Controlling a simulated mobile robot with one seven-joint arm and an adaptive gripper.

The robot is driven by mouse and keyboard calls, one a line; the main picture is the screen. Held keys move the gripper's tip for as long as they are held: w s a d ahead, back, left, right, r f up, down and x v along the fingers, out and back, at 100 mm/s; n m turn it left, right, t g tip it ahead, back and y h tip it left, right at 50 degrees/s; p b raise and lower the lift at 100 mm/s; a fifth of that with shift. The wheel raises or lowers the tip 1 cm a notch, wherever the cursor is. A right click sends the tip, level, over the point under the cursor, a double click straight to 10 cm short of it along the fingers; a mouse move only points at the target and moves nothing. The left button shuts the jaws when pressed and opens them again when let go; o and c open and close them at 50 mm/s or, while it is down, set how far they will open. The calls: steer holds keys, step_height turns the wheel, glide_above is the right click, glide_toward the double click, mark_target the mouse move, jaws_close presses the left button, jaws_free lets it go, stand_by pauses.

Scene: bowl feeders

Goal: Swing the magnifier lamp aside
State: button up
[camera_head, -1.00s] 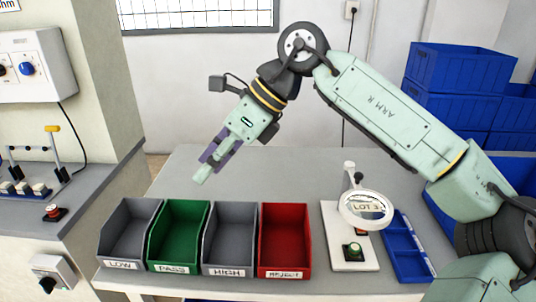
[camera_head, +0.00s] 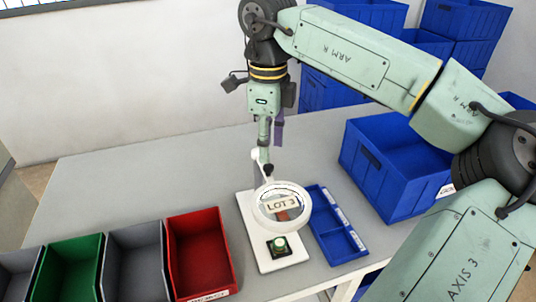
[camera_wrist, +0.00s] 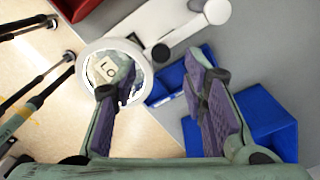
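The magnifier lamp (camera_head: 259,165) is white, with a round lens ring over a white base plate (camera_head: 250,218). Its lens shows a "LOT 3" label. In the wrist view, the lamp's ring (camera_wrist: 140,55) is at the upper left and its white arm runs to the upper right. My gripper (camera_head: 270,143) points down at the back of the lamp, close to its upright. In the wrist view, my gripper (camera_wrist: 155,75) is open, its purple-padded fingers apart with nothing clamped. The left fingertip overlaps the ring; I cannot tell whether it touches.
A blue divided tray (camera_head: 333,247) lies just right. A red bin (camera_head: 201,252), beside grey and green bins, stands left. A large blue crate (camera_head: 408,180) is at the back right. The table's back left is clear.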

mark_target(268, 165)
steer(key=shift+f+p, duration=0.35)
steer(key=shift+f, duration=2)
jaws_close()
